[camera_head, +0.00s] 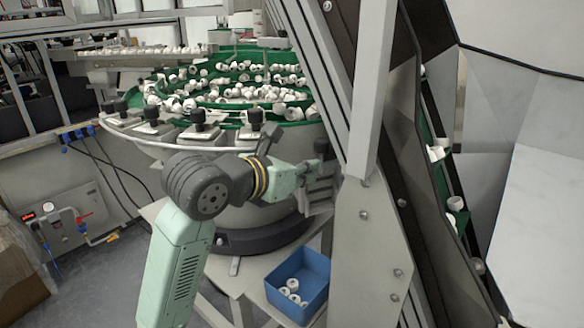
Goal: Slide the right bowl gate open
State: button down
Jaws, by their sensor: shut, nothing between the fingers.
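The feeder bowl (240,80) has a green inside and holds many white caps. Steel blocks with black knobs, one of them a knob (255,118), line its near rim. I cannot single out the gate for certain. A grey stepped bracket with a dark top (319,180) sits at the bowl's right side, partly behind the slanted frame. My arm reaches right across the bowl's front. My gripper (308,170) is shut and empty at this bracket. Its tips are small and partly hidden, so I cannot tell whether they touch it.
A thick grey slanted frame (365,225) stands close on the right, beside a dark conveyor (440,190) carrying caps. A blue bin (300,280) with several caps stands below my gripper. A white pipe (170,145) runs along the bowl's front. Open floor (100,290) lies lower left.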

aim_at(320, 146)
jog(key=shift+x, duration=1.15)
notch_tip(320, 146, up, 5)
jog(key=shift+r+p, duration=0.1)
jog(key=shift+p, duration=1.15)
jog(key=shift+a, duration=0.1)
